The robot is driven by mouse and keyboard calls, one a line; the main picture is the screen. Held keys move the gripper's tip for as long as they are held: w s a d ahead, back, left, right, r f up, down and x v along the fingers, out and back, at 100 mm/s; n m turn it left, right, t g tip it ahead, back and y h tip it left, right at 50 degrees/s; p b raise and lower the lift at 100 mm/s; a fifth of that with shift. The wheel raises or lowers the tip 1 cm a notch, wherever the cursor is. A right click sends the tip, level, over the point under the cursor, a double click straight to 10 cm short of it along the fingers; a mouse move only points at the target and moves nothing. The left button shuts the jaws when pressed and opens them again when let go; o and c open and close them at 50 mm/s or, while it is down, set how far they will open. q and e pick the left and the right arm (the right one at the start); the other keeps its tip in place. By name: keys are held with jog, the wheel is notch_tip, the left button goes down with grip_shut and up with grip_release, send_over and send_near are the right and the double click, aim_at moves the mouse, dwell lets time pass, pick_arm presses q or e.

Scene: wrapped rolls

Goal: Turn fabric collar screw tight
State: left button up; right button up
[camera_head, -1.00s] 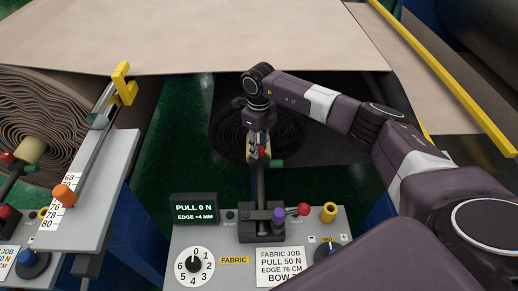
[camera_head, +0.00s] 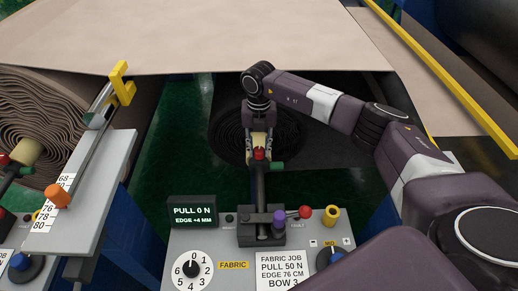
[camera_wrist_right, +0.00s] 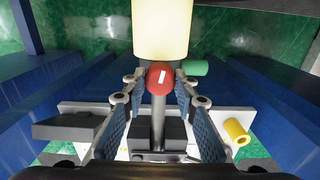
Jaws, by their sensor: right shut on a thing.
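The fabric collar screw is a red round knob with a white mark (camera_wrist_right: 160,78). It sits at the front of a pale cream collar (camera_wrist_right: 162,30) on the fabric shaft, and shows in the head view as a small red spot (camera_head: 260,154). My right gripper (camera_head: 260,146) comes down over it from above. In the right wrist view its two padded fingers (camera_wrist_right: 160,88) stand on either side of the knob, shut on it. The white mark is slightly tilted. A green handle (camera_wrist_right: 195,68) sticks out just right of the knob. My left gripper is not in view.
Below stands the fabric control panel with a display (camera_head: 192,211) reading PULL 0 N, EDGE +4 MM, a numbered dial (camera_head: 191,268), a red-knobbed lever (camera_head: 305,212) and a yellow peg (camera_head: 331,214). A dark fabric roll (camera_head: 232,138) lies behind the gripper. An edge-guide rail (camera_head: 92,140) stands left.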

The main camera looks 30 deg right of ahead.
aim_at(259, 150)
jog(key=m, duration=0.6)
jog(key=shift+r, duration=0.1)
jog(key=m, duration=0.6)
jog(key=shift+w+m+p, duration=0.1)
jog(key=shift+m+p, duration=0.25)
jog(key=shift+m, duration=0.05)
jog(key=o, duration=1.2)
jog(key=shift+c, duration=0.2)
jog(key=shift+r, duration=0.15)
notch_tip(259, 150, up, 12)
